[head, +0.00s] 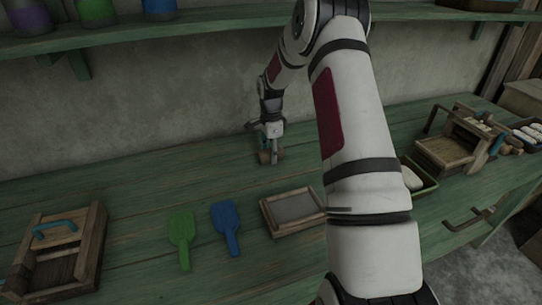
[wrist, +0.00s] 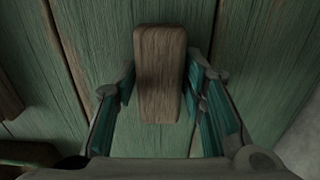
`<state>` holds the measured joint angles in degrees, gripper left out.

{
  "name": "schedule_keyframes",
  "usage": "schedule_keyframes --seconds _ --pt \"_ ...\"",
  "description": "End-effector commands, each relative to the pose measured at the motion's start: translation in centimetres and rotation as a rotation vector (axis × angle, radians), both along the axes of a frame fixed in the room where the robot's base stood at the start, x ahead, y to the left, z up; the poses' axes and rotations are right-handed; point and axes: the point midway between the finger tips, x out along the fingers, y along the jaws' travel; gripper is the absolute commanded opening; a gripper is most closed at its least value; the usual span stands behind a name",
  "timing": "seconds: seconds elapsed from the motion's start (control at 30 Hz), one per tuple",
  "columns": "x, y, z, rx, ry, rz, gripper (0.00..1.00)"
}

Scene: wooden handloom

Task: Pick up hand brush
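The hand brush (wrist: 160,65) appears in the wrist view as a plain brown wooden block, with its long side running up the picture. In the head view its small brown form (head: 265,157) rests on the green bench near the back wall. My gripper (wrist: 160,80) is open with its teal-padded fingers on either side of the block. A narrow gap seems to show at each side, so it does not look clamped. In the head view my gripper (head: 270,148) points down at the brush and partly covers it. The brush's underside is hidden.
The green bench (head: 135,185) is clear around the brush. A green paddle (head: 182,236), a blue paddle (head: 227,222) and a shallow wooden frame (head: 293,212) lie nearer the front. A wooden box with a teal handle (head: 60,250) stands at left. A shelf (head: 200,17) runs above.

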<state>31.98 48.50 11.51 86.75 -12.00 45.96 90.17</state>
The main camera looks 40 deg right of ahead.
Motion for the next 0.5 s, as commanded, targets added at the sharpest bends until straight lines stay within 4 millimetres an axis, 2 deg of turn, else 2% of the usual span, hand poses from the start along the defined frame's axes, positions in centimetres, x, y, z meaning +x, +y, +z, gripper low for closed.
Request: schedule_keyframes --seconds 0.03,0.1,0.5 --pt "0.0 0.0 0.0 0.0 0.0 0.0 0.19" --pt "0.0 0.0 0.0 0.0 0.0 0.0 0.03" --pt "-0.03 -0.02 0.2 0.0 0.0 0.0 0.02"
